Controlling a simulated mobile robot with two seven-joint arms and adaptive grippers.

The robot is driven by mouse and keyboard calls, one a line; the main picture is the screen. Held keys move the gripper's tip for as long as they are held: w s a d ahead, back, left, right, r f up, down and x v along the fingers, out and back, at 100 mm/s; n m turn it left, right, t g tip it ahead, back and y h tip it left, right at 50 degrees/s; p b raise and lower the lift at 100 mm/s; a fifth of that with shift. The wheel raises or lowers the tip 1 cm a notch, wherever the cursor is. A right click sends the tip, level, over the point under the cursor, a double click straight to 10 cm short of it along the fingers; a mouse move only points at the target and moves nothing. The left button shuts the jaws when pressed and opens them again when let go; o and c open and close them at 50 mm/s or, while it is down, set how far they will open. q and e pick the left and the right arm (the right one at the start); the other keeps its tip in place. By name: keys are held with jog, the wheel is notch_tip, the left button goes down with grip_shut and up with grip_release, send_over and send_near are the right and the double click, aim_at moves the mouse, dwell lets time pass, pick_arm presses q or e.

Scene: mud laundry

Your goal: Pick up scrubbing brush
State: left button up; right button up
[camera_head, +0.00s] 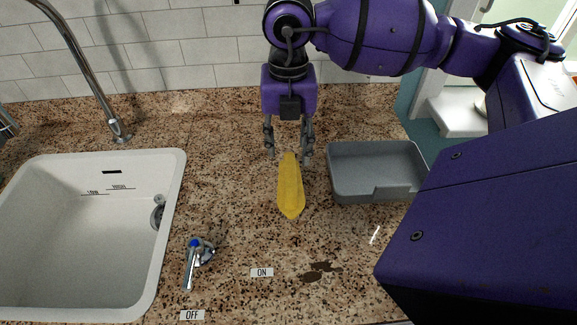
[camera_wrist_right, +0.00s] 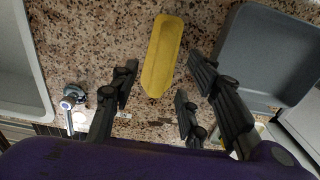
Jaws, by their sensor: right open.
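The scrubbing brush (camera_head: 290,190) is a long yellow piece lying on the speckled counter, between the sink and the grey tray. Its bristles do not show. My right gripper (camera_head: 288,156) is open and points down over the far end of the brush. In the right wrist view the brush (camera_wrist_right: 162,55) lies ahead of the parted fingers (camera_wrist_right: 155,95), with nothing held between them. I cannot tell the exact height of the fingertips above the brush. My left gripper is not in view.
A grey tray (camera_head: 353,195) stands close to the right of the brush. A white sink (camera_head: 176,200) is at the left, with a tap handle (camera_head: 196,250) near ON and OFF labels. A dark wet patch (camera_head: 321,271) lies in front. A tiled wall (camera_head: 190,60) is behind.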

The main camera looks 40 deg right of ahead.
aim_at(290, 168)
jog(key=f, duration=0.5)
jog(key=s+f+p, duration=0.1)
jog(key=f, duration=0.1)
jog(key=shift+a+f, duration=0.1)
jog(key=shift+f, duration=0.15)
jog(key=shift+c, duration=0.2)
grip_shut()
